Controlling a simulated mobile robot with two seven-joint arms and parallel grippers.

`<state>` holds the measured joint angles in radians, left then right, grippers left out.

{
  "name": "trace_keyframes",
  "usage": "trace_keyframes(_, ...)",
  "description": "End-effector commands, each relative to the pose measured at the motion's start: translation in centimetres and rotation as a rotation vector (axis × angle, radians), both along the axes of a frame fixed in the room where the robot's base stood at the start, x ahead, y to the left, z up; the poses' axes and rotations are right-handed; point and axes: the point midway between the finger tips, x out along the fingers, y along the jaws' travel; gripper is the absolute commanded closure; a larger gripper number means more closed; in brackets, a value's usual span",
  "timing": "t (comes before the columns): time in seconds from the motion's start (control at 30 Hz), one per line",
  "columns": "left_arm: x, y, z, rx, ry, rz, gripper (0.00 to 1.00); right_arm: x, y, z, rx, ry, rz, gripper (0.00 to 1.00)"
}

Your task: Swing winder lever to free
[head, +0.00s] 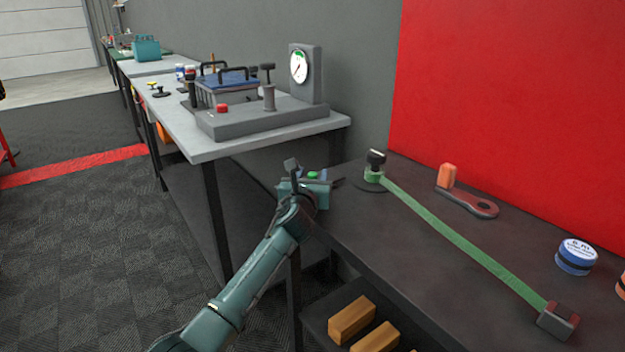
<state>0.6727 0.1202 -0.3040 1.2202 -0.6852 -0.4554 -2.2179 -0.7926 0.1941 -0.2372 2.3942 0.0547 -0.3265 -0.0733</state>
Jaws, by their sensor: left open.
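A winder (374,177) with a green drum on a dark round base stands at the back left of the dark bench. A short lever with a black knob (376,156) stands up from it. A green strap (450,234) runs taut from the drum to a dark block (558,320) at the front right. My left gripper (316,176) is open and empty at the bench's left edge, to the left of the winder and apart from it. A small green spot shows by its fingers; I cannot tell what it is. My right gripper is out of view.
A flat dark tool with an orange grip (467,200) and a blue-and-white tin (575,256) lie right of the strap. A grey bench (205,153) with a gauge fixture (304,75) stands behind. Orange blocks (351,319) sit on the lower shelf.

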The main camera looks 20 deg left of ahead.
Motion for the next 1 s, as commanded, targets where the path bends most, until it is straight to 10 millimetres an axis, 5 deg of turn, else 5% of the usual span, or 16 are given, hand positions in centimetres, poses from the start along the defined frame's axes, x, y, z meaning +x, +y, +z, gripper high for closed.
trace_keyframes(0.43, 0.82, 0.06, 0.03, -0.001, 0.0, -0.001, 0.58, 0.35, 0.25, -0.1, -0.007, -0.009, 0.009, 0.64)
trace_keyframes(1.0, 0.79, 0.06, 0.0, -0.001, 0.001, -0.001, 1.0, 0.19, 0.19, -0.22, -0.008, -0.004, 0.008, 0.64)
